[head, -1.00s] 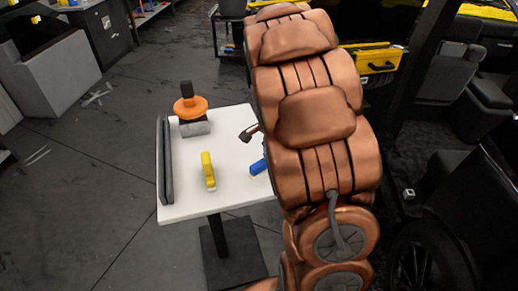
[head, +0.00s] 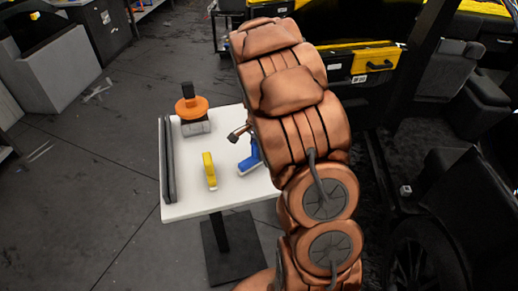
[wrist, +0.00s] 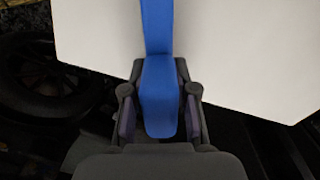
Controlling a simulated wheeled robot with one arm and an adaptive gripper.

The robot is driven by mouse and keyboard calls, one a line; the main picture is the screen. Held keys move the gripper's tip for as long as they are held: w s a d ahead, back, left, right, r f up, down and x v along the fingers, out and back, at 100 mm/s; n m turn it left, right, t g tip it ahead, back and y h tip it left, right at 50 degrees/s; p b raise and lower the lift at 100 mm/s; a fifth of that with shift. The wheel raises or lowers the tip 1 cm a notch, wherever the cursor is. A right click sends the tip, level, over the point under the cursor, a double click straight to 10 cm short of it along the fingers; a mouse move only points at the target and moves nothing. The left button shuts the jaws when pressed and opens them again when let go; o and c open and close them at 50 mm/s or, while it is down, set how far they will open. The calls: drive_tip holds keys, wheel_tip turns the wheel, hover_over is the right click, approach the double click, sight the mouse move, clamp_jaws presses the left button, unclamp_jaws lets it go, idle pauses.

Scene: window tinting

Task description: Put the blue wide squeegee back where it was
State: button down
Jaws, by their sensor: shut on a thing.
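The blue squeegee (head: 249,158) shows beside my copper arm, over the right part of the white table (head: 227,190), partly hidden by the arm. In the wrist view the blue squeegee (wrist: 158,85) runs straight away from my gripper (wrist: 158,115). My gripper is shut on its thick blue handle, with a finger on each side. The far end of the squeegee is cut off by the top edge of the wrist view. I cannot tell whether it touches the table. In the head view the gripper is mostly hidden behind the arm.
An orange and black tool (head: 190,108) stands at the back left, and a long dark bar (head: 168,160) lies along the left edge. A car with an open yellow door (head: 375,60) is at the right.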

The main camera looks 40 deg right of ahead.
drive_tip(key=shift+f, duration=0.2)
drive_tip(key=c, duration=0.9)
unclamp_jaws()
